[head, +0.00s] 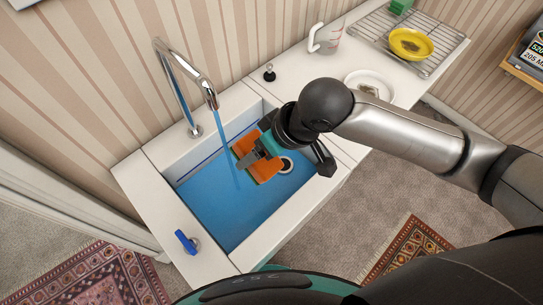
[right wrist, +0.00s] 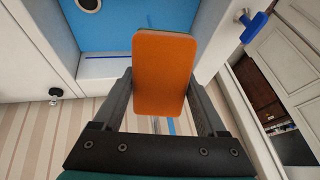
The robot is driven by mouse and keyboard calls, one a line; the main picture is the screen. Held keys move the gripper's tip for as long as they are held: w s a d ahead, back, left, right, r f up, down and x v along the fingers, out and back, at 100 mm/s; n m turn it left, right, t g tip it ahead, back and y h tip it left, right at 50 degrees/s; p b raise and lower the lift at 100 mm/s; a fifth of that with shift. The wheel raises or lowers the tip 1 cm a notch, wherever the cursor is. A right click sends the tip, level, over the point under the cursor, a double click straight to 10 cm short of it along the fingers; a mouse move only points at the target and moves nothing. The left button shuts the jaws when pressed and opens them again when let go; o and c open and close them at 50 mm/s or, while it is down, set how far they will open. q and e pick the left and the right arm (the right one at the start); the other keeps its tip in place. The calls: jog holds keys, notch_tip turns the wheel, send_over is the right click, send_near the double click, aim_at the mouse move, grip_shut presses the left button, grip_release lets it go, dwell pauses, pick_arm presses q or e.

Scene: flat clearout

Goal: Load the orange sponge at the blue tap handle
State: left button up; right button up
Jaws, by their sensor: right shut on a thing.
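The orange sponge (head: 246,146) is held over the blue sink basin in the head view, with a green edge showing. It also fills the middle of the right wrist view (right wrist: 165,72). My right gripper (head: 262,153) is shut on it, one finger on each side. A blue stream of water (head: 226,145) falls from the chrome tap (head: 183,70) close beside the sponge; I cannot tell if it touches. The blue tap handle (head: 186,242) stands on the near left sink rim, apart from the gripper; it also shows in the right wrist view (right wrist: 255,27). My left gripper is not in view.
The sink basin (head: 215,215) has a drain (head: 287,165) at its right. A black knob (head: 269,73) stands on the back rim. On the right counter are a jug (head: 327,38), a white plate (head: 369,82) and a wire rack (head: 446,55) with a yellow plate (head: 411,43).

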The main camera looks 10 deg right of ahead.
aim_at(275, 160)
jog(key=shift+w+a+f+p, duration=0.1)
jog(key=shift+w+a+p, duration=0.2)
jog(key=shift+a, duration=0.3)
jog(key=shift+w+a+p, duration=0.15)
jog(key=shift+w+a, duration=0.2)
jog(key=shift+a, duration=0.25)
jog(key=shift+w+a+f, duration=0.15)
jog(key=shift+w+a, duration=0.1)
jog(key=shift+a, duration=0.2)
jog(key=shift+w+a+f, duration=0.15)
jog(key=shift+w+a, duration=0.05)
jog(key=shift+a, duration=0.2)
jog(key=shift+s+d+r+p, duration=0.1)
jog(key=shift+s+d+p, duration=0.2)
jog(key=shift+d+p, duration=0.3)
jog(key=shift+s+d+p, duration=0.3)
jog(key=shift+d+p, duration=0.15)
jog(key=shift+d, duration=0.15)
jog(key=shift+s+d+p, duration=0.45)
jog(key=shift+d, duration=0.35)
jog(key=shift+s+d+p, duration=0.4)
jog(key=shift+d+p, duration=0.05)
jog(key=shift+d, duration=0.3)
jog(key=shift+s+d+p, duration=0.45)
jog(key=shift+d, duration=0.35)
